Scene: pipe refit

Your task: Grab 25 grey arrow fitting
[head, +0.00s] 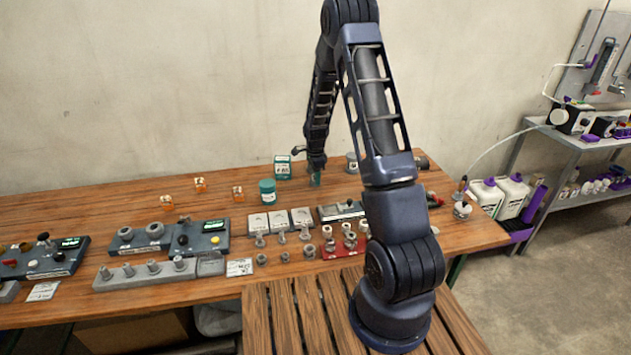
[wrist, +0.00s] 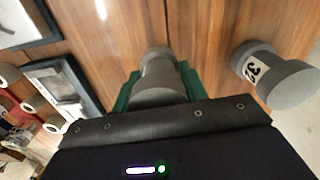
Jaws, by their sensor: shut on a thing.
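My gripper (wrist: 157,88) is shut on a grey round fitting (wrist: 157,68), with its green fingers on either side of it. A white patch shows on the fitting's side, but I cannot read a number or arrow on it. In the head view my gripper (head: 316,178) is low over the back of the wooden table, and the held fitting is hidden there. A second grey fitting (wrist: 268,72) with a white label, seemingly reading 32, stands apart to the right in the wrist view. In the head view a grey fitting (head: 352,162) stands right of my gripper.
A teal jar (head: 267,191) and a teal box (head: 283,167) stand left of my gripper. White plates (head: 280,221), a dark-framed tray (head: 341,211) and a red tray (head: 344,247) with fittings lie nearer the front. Bare table (head: 225,208) shows further left.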

